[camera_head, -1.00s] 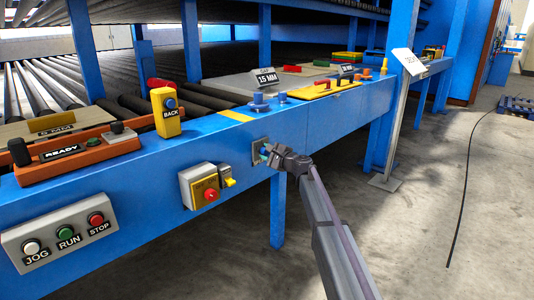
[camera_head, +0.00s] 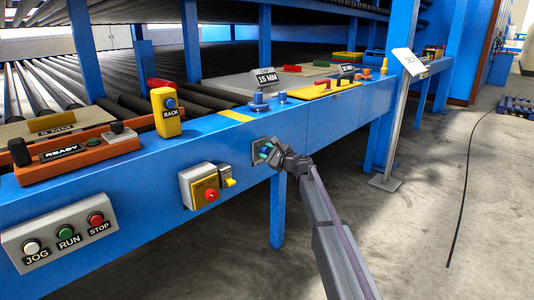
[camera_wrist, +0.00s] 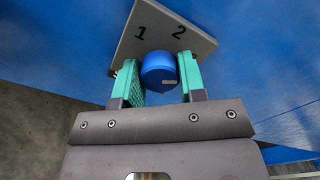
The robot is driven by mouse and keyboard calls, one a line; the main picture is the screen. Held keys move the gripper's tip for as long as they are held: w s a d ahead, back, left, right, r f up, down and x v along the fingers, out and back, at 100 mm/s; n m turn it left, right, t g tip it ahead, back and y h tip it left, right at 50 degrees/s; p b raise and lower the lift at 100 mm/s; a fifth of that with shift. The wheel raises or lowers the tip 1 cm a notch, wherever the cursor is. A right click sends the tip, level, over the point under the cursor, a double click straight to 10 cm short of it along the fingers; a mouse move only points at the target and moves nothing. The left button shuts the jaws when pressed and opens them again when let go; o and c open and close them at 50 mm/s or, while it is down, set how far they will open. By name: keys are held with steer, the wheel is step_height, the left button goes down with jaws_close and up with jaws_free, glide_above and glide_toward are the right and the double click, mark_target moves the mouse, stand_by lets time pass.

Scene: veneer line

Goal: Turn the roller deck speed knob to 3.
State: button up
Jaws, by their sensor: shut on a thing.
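The speed knob (camera_wrist: 160,72) is a blue round knob with a pale pointer mark, on a grey plate (camera_wrist: 128,48) marked 1 and 2. No 3 shows on the visible part of the plate. In the wrist view my gripper (camera_wrist: 160,78) has its two green-padded fingers on either side of the knob, shut on it. The pale mark lies toward the right lower side of the knob in that view. In the head view my gripper (camera_head: 268,151) is at the plate on the front of the blue beam, and it mostly hides the knob.
A JOG, RUN and STOP button panel (camera_head: 60,236) is at lower left. The floor on the right is mostly clear.

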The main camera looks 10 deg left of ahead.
steer(key=o, duration=0.9)
steer(key=v, duration=1.1)
steer(key=shift+a, duration=0.1)
